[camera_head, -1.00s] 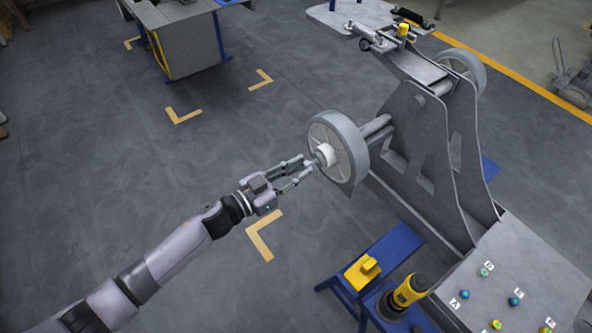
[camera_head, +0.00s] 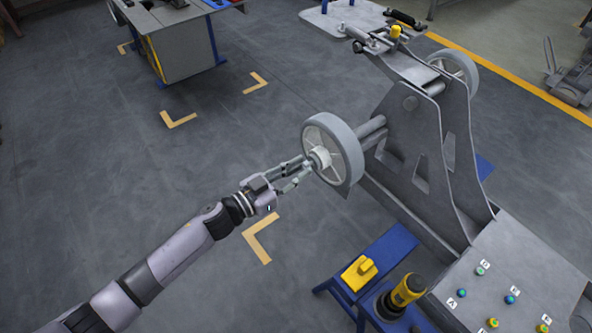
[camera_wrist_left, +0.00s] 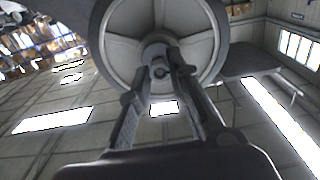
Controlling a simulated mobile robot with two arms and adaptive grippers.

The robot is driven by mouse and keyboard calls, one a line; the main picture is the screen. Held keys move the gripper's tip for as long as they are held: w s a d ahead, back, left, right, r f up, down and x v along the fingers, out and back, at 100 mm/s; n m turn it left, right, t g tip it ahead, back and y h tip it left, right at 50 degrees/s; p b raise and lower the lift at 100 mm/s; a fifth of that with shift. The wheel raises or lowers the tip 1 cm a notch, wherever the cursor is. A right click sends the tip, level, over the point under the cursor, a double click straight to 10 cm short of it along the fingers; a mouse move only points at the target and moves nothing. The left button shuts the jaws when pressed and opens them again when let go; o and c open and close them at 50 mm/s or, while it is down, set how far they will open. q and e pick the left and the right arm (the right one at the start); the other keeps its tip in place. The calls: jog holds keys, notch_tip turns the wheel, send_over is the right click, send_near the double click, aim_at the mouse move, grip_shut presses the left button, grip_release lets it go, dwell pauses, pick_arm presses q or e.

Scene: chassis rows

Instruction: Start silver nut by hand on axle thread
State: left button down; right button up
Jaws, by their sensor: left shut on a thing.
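The grey wheel (camera_head: 335,150) sits on the axle (camera_head: 373,132) at the side of the grey chassis. My left gripper (camera_head: 308,168) reaches the wheel's hub (camera_head: 320,157) from the left, with its fingers shut on the silver nut at the axle end. In the left wrist view the fingertips (camera_wrist_left: 160,70) close around a small dark round end in front of the hub of the wheel (camera_wrist_left: 120,35). The nut is small and mostly hidden by the fingers, and I cannot tell whether it sits on the thread. My right gripper is not in view.
The chassis (camera_head: 425,140) stands right of the wheel, with a second wheel (camera_head: 455,72) behind. A blue stand holds a yellow block (camera_head: 358,273) and a yellow-black power tool (camera_head: 402,295). A panel with lettered buttons (camera_head: 510,285) is at lower right.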

pick_arm(q)
jog(key=shift+w+d, duration=0.1)
jog(key=shift+d, duration=0.05)
jog(key=m+b, duration=0.1)
jog(key=m, duration=0.2)
jog(key=shift+f, duration=0.1)
jog(key=shift+m, duration=1.1)
jog(key=shift+m+b, duration=0.6)
jog(key=shift+m, duration=2)
